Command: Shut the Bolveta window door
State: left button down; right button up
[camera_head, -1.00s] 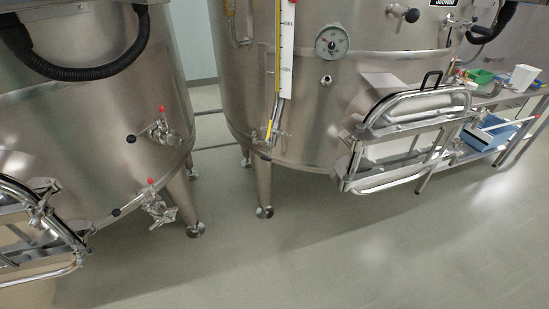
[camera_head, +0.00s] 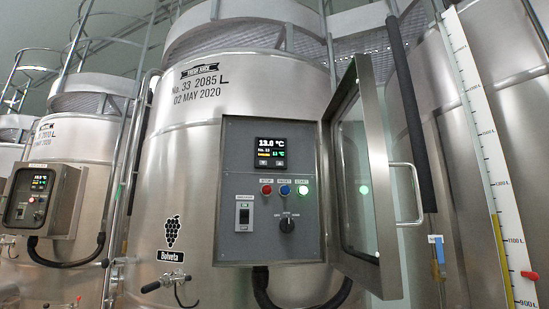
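The Bolveta vat (camera_head: 160,180) stands at the centre, marked with a black grape label (camera_head: 171,238) reading "Bolveta". Its grey control box (camera_head: 230,215) shows a lit display, coloured buttons, a rotary knob and a switch. The window door (camera_head: 361,185) of this box is open, swung out to the right on the box's right side. It has a steel frame, a glass pane and a bar handle (camera_head: 408,194) on its outer face. Neither of my grippers is in view.
A smaller-looking vat with its own control box (camera_head: 42,198) stands at the left; that box's window appears closed. At the right, another steel vat carries a white level scale (camera_head: 487,150). A black padded pipe (camera_head: 410,110) runs down behind the door. Black hoses hang below the boxes.

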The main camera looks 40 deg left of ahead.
aim_at(381, 274)
jog(key=i+l, duration=0.7)
jog(key=i, duration=0.15)
jog(key=i+u, duration=0.1)
jog(key=u, duration=0.3)
jog(key=l+u, duration=0.15)
jog(key=u, duration=0.25)
jog(key=i+l+u, duration=0.1)
jog(key=u, duration=0.3)
jog(key=l+u, duration=0.15)
jog(key=u, duration=0.25)
jog(key=l+u, duration=0.15)
jog(key=u, duration=0.4)
jog(key=k+j, duration=0.3)
jog(key=i+l, duration=0.3)
jog(key=i, duration=0.05)
